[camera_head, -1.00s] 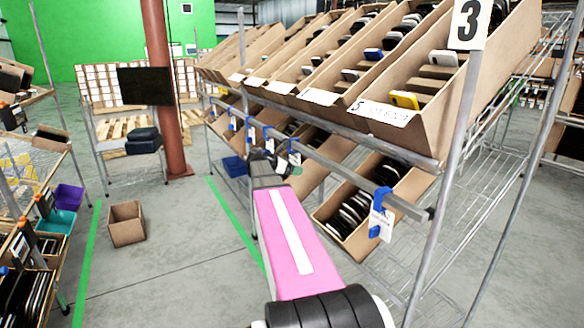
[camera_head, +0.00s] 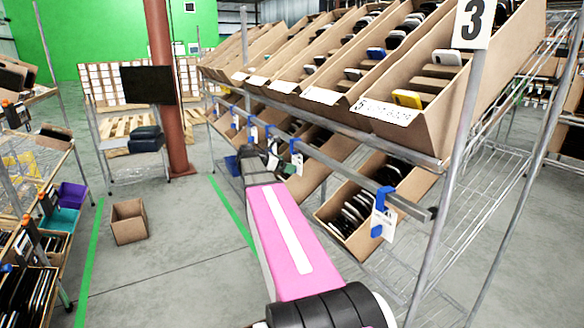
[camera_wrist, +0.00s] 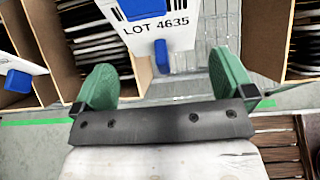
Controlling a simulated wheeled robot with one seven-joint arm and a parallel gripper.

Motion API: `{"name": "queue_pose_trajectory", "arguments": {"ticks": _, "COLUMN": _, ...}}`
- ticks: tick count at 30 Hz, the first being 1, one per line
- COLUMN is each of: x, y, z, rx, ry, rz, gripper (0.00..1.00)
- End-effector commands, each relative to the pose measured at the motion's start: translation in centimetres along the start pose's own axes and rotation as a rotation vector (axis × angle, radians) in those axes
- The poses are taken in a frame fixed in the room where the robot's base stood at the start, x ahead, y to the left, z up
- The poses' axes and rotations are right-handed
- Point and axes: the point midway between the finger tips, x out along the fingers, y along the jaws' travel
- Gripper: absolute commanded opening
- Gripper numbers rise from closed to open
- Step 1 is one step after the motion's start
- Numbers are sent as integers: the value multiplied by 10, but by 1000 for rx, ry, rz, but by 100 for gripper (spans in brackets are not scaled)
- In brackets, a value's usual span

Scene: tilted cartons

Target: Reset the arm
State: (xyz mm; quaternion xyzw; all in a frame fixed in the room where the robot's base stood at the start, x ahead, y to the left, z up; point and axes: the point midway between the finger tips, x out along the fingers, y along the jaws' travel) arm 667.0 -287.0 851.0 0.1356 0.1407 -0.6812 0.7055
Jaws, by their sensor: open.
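My gripper (camera_wrist: 162,85) shows in the wrist view with its two green fingers spread wide and nothing between them. A white tag reading LOT 4635 (camera_wrist: 170,38) hangs just beyond the fingers, with blue clips on it; I cannot tell the exact distance. In the head view my pink arm link (camera_head: 285,240) reaches forward along the left side of the rack, and the gripper itself is hard to make out behind it.
A wire rack with tilted cartons (camera_head: 395,130) stands on the right, with a rail (camera_head: 350,176) carrying blue clips and tags close to my arm. A lower carton (camera_head: 345,228) holds dark packets. An empty box (camera_head: 129,222) sits on the floor; the aisle around it is clear.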

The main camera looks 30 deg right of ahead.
Motion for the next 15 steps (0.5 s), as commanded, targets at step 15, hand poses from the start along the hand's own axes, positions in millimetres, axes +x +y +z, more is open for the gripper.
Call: {"name": "queue_pose_trajectory", "arguments": {"ticks": 15, "x": -56, "y": 0, "z": 0, "rx": 0, "ry": 0, "rz": -1, "gripper": 100}}
